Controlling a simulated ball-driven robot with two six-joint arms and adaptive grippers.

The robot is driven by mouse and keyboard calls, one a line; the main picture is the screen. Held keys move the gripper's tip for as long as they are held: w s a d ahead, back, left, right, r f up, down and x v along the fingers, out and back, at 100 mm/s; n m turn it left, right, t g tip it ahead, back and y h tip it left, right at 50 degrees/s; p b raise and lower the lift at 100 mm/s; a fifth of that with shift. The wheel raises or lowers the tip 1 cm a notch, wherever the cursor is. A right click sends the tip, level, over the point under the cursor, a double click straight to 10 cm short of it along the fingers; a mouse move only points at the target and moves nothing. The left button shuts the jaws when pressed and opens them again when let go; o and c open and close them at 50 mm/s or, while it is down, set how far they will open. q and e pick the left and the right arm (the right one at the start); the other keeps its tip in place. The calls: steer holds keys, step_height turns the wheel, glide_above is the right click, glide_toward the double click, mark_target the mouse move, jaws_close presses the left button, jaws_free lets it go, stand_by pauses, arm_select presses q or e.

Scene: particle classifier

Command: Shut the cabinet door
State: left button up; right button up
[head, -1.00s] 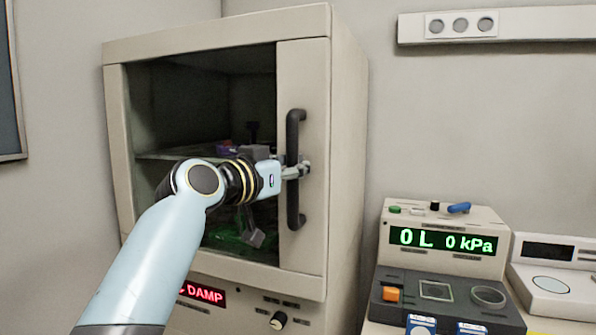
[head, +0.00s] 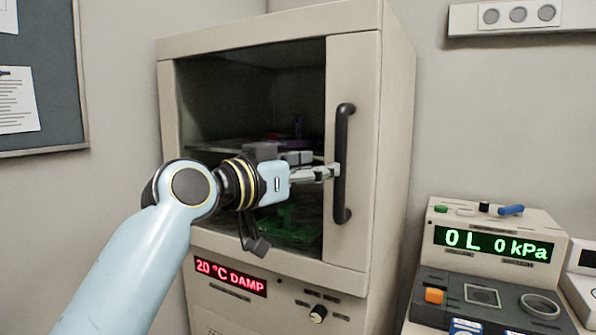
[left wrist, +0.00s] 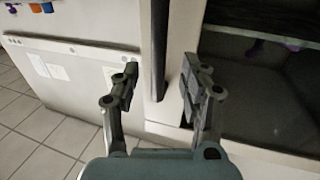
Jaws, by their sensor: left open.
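The cabinet (head: 268,38) is a beige box with a dark window or opening; I cannot tell whether glass covers it. The door panel (head: 350,75) at its right looks flush with the front in the head view. It carries a black vertical handle (head: 343,165). My left gripper (head: 335,172) is open, with its fingertips close to the left side of the handle's middle. In the left wrist view, the handle (left wrist: 159,45) shows in line between the two spread fingers (left wrist: 160,88). Whether they touch it is unclear. My right gripper is not in view.
Inside the cabinet are a shelf (head: 205,146) and purple and green items. A pressure device (head: 497,232) stands at the right. A notice board (head: 50,135) hangs at the left.

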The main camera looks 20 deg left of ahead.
arm_select(q)
steer(key=v, duration=0.4)
steer(key=shift+s, duration=0.1)
